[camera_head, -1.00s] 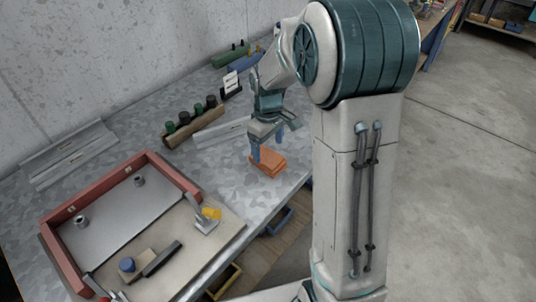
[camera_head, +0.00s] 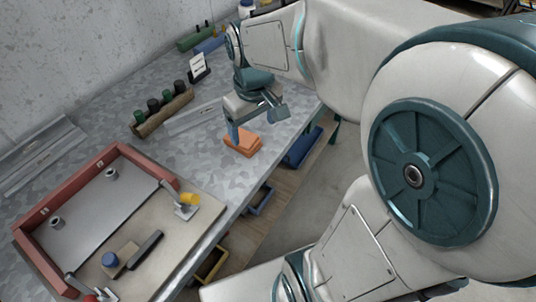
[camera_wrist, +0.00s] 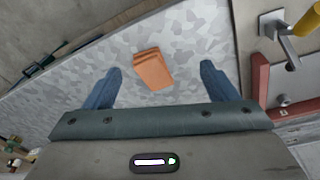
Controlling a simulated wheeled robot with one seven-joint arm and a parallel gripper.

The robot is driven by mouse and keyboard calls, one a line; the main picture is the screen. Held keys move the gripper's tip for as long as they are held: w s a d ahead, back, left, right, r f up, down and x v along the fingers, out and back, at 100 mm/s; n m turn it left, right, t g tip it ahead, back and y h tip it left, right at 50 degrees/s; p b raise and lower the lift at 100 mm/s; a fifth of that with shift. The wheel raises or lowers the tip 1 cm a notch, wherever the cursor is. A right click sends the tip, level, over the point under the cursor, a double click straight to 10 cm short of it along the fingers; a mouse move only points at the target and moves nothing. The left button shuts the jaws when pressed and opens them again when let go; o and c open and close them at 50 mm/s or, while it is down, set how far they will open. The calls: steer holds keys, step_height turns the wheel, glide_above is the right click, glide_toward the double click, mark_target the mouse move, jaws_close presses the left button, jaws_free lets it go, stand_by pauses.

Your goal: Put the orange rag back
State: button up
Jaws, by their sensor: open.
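The orange rag (camera_head: 243,145) lies folded on the grey mottled bench top, near its front edge. In the wrist view the rag (camera_wrist: 152,69) lies beyond the fingertips, roughly centred between them. My gripper (camera_wrist: 160,80) is open and empty, with its two blue fingers spread wide. In the head view my gripper (camera_head: 235,133) hangs just above and beside the rag, pointing down.
A red-framed tray (camera_head: 146,167) with clamps stands at the left front of the bench. A wooden holder with several dark-capped bottles (camera_head: 160,110) and a small sign (camera_head: 197,68) stand behind. Blue bins (camera_head: 303,147) sit below the bench edge.

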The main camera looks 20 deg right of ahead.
steer(key=s+f+m+t, duration=0.1)
steer(key=s+m, duration=0.2)
steer(key=s, duration=0.6)
steer(key=shift+s+f, duration=0.2)
stand_by(0.7)
